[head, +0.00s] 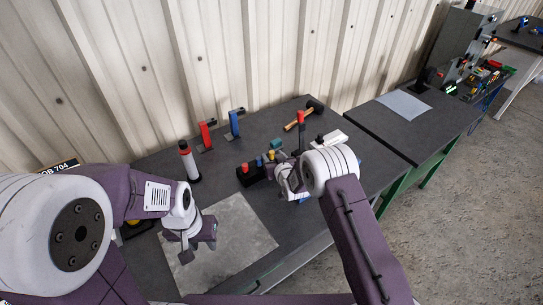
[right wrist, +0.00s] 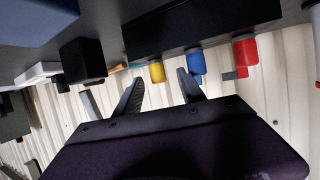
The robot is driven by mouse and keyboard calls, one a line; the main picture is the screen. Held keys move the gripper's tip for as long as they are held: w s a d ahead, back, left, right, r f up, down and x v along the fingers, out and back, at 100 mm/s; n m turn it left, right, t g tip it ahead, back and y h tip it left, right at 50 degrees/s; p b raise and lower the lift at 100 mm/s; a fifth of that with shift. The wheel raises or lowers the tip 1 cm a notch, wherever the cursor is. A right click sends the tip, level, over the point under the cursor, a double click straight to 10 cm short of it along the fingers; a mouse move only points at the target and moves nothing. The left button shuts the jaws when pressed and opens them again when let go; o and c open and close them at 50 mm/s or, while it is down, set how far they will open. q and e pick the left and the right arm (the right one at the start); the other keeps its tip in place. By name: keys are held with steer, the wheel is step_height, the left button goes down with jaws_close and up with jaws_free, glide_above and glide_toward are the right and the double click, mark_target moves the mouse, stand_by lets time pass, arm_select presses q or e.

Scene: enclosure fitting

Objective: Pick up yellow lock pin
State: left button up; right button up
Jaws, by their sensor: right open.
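The yellow lock pin (right wrist: 157,71) shows in the right wrist view in a row with a blue pin (right wrist: 196,66) and a red pin (right wrist: 244,52), all at a black block (right wrist: 215,22). In the head view the yellow pin (head: 271,155) is small and partly crowded by my right arm. My right gripper (right wrist: 160,84) is open, its two dark fingertips apart on either side of the yellow pin's line of view; contact cannot be told. My left gripper (head: 196,247) hangs over the grey mat (head: 238,240), away from the pins; its jaw opening is unclear.
A red clamp-like part (head: 206,136) and a blue one (head: 234,124) stand at the back of the table. A second table (head: 415,125) is to the right.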

mark_target(272, 154)
steer(key=x, duration=0.3)
steer(key=shift+w+d+f, duration=0.15)
steer(key=shift+w+f, duration=0.15)
steer(key=shift+s+r, duration=0.1)
steer(key=shift+s, duration=0.05)
steer(key=shift+c, duration=0.9)
jaws_close()
step_height(272, 154, up, 10)
steer(key=shift+b, duration=0.55)
